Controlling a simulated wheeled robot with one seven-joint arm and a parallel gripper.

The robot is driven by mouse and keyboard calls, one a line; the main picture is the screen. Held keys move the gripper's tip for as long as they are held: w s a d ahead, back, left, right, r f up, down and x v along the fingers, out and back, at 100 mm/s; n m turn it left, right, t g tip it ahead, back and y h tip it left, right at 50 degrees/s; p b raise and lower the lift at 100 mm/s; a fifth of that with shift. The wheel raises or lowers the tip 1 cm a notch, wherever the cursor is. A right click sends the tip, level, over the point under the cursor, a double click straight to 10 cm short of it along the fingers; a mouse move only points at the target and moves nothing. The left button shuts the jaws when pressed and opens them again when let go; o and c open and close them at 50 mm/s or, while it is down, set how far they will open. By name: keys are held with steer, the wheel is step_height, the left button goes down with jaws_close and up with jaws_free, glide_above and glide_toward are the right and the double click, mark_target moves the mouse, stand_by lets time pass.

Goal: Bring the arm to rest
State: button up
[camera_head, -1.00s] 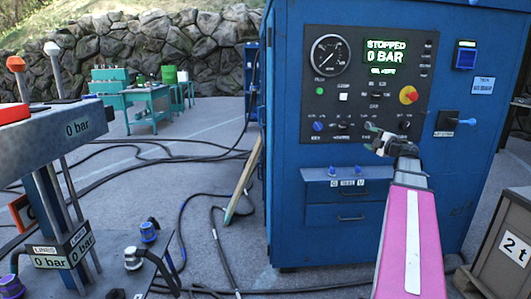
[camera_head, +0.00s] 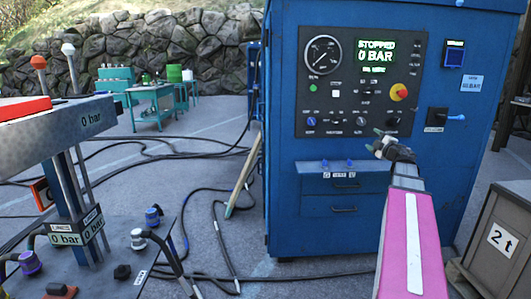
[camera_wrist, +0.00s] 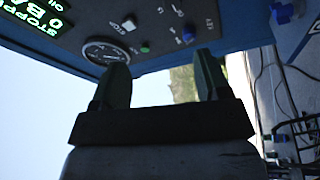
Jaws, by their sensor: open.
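My gripper (camera_head: 380,143) is at the end of my pink arm, in front of the blue cabinet (camera_head: 288,200), just below its dark control panel (camera_head: 415,60). Its two fingers stand apart with nothing between them, as the wrist view (camera_wrist: 160,85) shows. The panel display (camera_head: 376,50) reads STOPPED and 0 BAR. The gauge, the display and some knobs show sideways in the wrist view. I cannot tell the exact gap between the fingertips and the cabinet.
A grey bench (camera_head: 60,128) with lever handles and a 0 bar label stands at the left. A wooden crate (camera_head: 495,230) marked 2 t is at the lower right. Dark hoses (camera_head: 215,190) cross the floor between bench and cabinet. A green table (camera_head: 152,108) stands farther back.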

steer(key=s+a+f+m+g+h, duration=0.25)
steer(key=f+m, duration=0.35)
steer(key=f, duration=0.3)
steer(key=s+a+f+m+g+h, duration=0.25)
steer(key=a+f+m+h, duration=0.2)
steer(key=f, duration=0.35)
steer(key=s+a+f+m+g+h, duration=0.1)
steer(key=a+f+m+g+h, duration=0.2)
steer(key=f+m, duration=0.45)
steer(key=s+a+f+g+y, duration=0.4)
steer(key=s+a+f+g, duration=0.6)
steer(key=s+a+f, duration=0.6)
steer(key=s+a, duration=0.1)
steer(key=s, duration=0.2)
steer(key=shift+a+f+g+y, duration=0.2)
steer(key=shift+f+g+y, duration=0.1)
steer(key=shift+g, duration=0.1)
